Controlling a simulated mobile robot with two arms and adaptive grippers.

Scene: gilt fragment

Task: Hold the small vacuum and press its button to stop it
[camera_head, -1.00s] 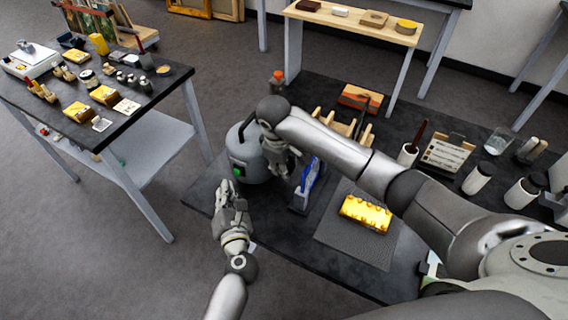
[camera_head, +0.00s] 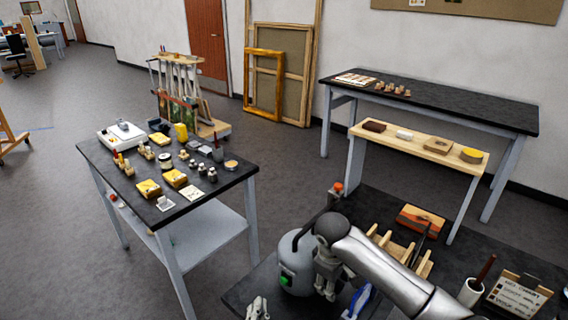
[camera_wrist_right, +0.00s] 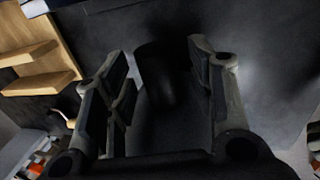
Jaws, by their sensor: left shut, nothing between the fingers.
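The small vacuum is a grey rounded canister (camera_head: 297,262) on the near dark table in the head view, with a green button (camera_head: 285,281) on its front and a black hose on top. My right gripper (camera_head: 326,290) points down at its right side. In the right wrist view its fingers (camera_wrist_right: 162,90) stand apart with a dark rounded shape between them; I cannot tell whether they grip it. My left gripper (camera_head: 257,307) is shut and empty, in front and left of the vacuum, apart from the button. The bottom edge of the picture cuts off its arm.
A blue-and-white bottle (camera_head: 357,301), a wooden rack (camera_head: 400,253) and an orange box (camera_head: 420,220) are right of the vacuum. A side table (camera_head: 225,180) with several small items stands left. Open floor lies between the tables.

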